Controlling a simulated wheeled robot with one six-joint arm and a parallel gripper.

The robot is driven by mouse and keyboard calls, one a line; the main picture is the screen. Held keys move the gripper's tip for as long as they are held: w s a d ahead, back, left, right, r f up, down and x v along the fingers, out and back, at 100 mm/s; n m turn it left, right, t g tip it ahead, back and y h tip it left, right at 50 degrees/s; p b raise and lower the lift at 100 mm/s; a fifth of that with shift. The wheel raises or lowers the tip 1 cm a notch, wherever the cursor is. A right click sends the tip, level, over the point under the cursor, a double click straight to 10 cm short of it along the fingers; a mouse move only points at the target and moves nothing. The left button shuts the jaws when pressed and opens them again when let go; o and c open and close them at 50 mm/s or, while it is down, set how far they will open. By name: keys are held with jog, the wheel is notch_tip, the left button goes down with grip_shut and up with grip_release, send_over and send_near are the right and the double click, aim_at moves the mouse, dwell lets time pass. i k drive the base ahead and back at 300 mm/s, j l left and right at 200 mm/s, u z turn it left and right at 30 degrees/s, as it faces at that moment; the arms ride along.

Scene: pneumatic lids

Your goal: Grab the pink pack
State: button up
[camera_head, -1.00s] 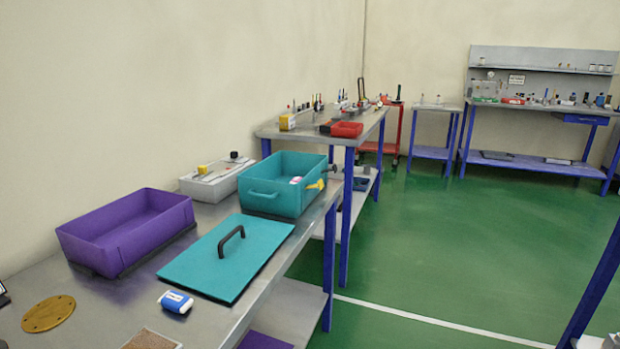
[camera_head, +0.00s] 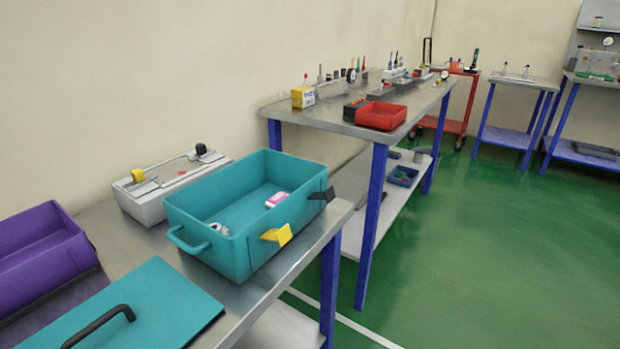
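The pink pack (camera_head: 277,199) is a small pink and white item inside the open teal box (camera_head: 207,253), near its right inner wall. Another small whitish item (camera_head: 219,229) lies near the front left inside the box. A yellow tab (camera_head: 278,235) and a black tab (camera_head: 322,195) stick out from the box's right side. The teal lid (camera_head: 160,305) with a black handle lies flat on the table in front of the box, off it. My gripper is not in view.
A purple box (camera_head: 40,250) stands at the left edge. A grey-white device (camera_head: 150,205) with yellow and black knobs sits behind the teal box. A second table (camera_head: 340,122) beyond carries a red tray (camera_head: 381,115). Green floor (camera_head: 480,260) at the right is open.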

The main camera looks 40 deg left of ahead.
aim_at(280, 196)
jog(key=i, duration=3.25)
jog(key=i+u, duration=0.1)
jog(key=u, duration=0.7)
jog(key=i+l+u, duration=0.1)
jog(key=u, duration=0.25)
jog(key=i+u, duration=0.1)
jog(key=u, duration=2.15)
